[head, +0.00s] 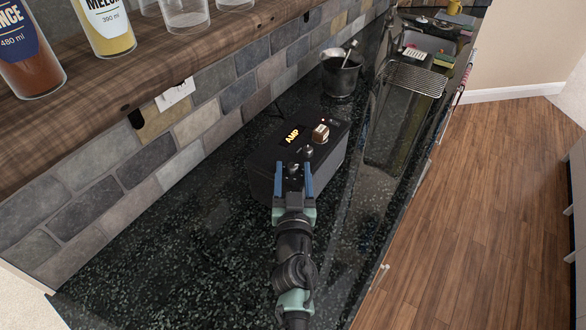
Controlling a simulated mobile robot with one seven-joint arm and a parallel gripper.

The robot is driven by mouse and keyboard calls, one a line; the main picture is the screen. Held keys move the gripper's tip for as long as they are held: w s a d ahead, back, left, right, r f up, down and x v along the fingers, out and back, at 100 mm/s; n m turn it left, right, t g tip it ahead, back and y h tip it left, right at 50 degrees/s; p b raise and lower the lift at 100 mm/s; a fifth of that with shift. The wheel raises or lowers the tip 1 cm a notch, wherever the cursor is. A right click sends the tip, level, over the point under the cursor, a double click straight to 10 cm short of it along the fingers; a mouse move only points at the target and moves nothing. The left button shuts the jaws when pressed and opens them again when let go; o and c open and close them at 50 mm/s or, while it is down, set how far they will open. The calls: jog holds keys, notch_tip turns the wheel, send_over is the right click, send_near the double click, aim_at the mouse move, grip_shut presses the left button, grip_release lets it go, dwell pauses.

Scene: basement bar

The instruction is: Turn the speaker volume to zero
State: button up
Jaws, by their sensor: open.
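The speaker is a dark box (262,165) labelled AMP on the dark speckled counter, near the middle of the head view. On its top are a lit AMP label, a square tan knob (320,133), a dark round knob (307,151) and a small red light. My gripper (293,172) is open, with its two blue fingers over the near side of the speaker's top. The dark knob lies just beyond the fingertips. I cannot tell whether the fingers touch the speaker. The gripper hides part of the speaker's near face and top.
A stone-tiled wall with a wooden shelf (120,55) holding bottles and glasses runs along the left. A black bucket (341,76) stands behind the speaker, with a sink and drying rack (416,79) farther back. The counter (190,255) is clear at the front left.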

jog(key=shift+w, duration=0.85)
grip_shut()
